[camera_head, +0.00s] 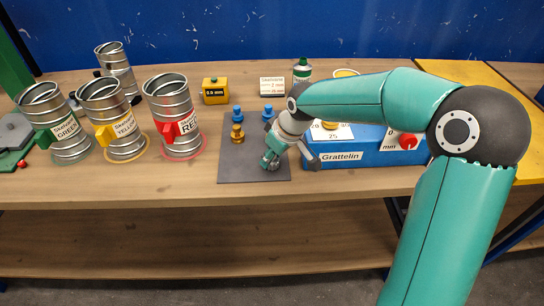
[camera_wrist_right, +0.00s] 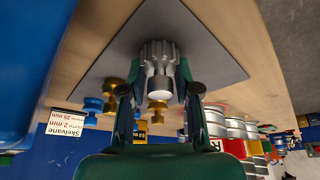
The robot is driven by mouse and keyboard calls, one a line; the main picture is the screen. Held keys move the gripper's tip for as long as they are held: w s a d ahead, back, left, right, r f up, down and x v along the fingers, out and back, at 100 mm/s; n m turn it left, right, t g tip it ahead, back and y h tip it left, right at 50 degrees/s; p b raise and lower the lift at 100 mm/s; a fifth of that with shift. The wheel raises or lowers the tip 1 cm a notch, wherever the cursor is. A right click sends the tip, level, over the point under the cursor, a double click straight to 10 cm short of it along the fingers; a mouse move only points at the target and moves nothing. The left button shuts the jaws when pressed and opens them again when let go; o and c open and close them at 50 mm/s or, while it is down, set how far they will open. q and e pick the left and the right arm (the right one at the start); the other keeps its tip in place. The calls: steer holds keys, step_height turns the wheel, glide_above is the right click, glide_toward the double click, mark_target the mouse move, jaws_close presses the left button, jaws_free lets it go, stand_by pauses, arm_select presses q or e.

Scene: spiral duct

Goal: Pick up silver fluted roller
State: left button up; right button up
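The silver fluted roller (camera_wrist_right: 158,62) stands on the dark grey mat (camera_wrist_right: 108,62) in the right wrist view, with its toothed part beyond a smooth, shiny neck. My right gripper (camera_wrist_right: 159,76) is open, with one teal finger on each side of the roller. I cannot tell whether either finger touches it. In the head view my right gripper (camera_head: 272,160) is low over the right part of the mat (camera_head: 240,173), and it mostly hides the roller. My left gripper is not in view.
Blue knobs (camera_head: 237,114) and a brass one (camera_head: 237,134) stand behind on the mat. The blue Grattelin box (camera_head: 345,157) is close to the right. Labelled cans, including the red one (camera_head: 172,109), stand left. The wooden bench front (camera_head: 150,190) is clear.

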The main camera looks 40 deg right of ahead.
jaws_close()
